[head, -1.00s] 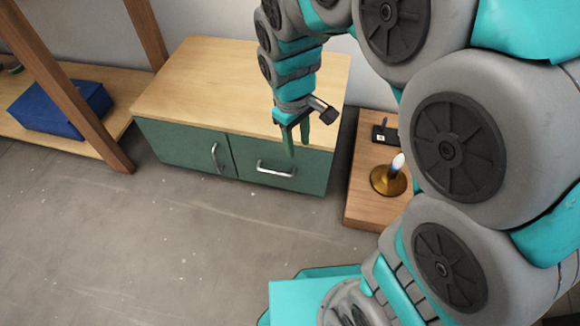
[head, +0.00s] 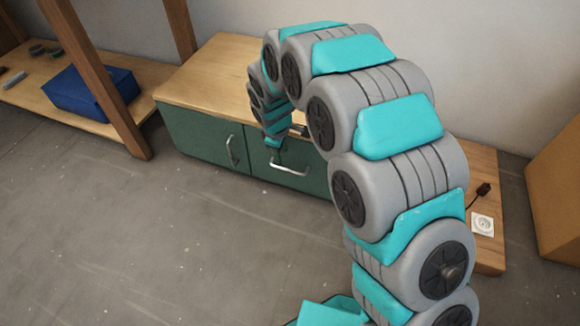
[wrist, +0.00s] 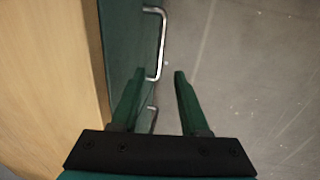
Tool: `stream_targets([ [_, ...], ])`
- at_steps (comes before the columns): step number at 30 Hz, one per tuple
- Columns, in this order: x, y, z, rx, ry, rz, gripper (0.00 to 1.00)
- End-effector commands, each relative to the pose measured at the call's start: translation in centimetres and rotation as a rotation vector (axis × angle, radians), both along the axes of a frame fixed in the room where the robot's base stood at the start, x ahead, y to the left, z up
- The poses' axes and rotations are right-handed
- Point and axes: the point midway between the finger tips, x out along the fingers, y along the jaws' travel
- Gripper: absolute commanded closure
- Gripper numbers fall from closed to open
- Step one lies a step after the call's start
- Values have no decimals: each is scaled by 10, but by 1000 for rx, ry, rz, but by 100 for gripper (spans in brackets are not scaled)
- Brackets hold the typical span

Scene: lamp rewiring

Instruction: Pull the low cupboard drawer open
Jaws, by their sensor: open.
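The low cupboard (head: 200,85) has a pale wood top and a green front. Its right part is the drawer (head: 313,182), which is flush with the front and looks shut. The drawer's silver bar handle (head: 290,171) is horizontal; it seems to be the upper handle in the wrist view (wrist: 161,45). My gripper (wrist: 159,74) is open and empty, its green fingers apart.
A left door with an upright handle (head: 232,151) adjoins the drawer. A shelf with wooden posts (head: 110,75) and a blue box (head: 85,95) stands left. A wooden platform (head: 488,180) with a white socket (head: 482,225) and a tan box (head: 555,190) are right. The front floor is clear.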

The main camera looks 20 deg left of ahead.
Motion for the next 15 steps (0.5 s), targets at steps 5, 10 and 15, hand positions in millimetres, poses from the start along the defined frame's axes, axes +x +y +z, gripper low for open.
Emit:
stream_targets([
  [5,3,-1,-15,-1,1,-1,55],
  [10,7,-2,-41,-2,3,-3,55],
  [15,12,-2,-65,-2,2,-3,55],
])
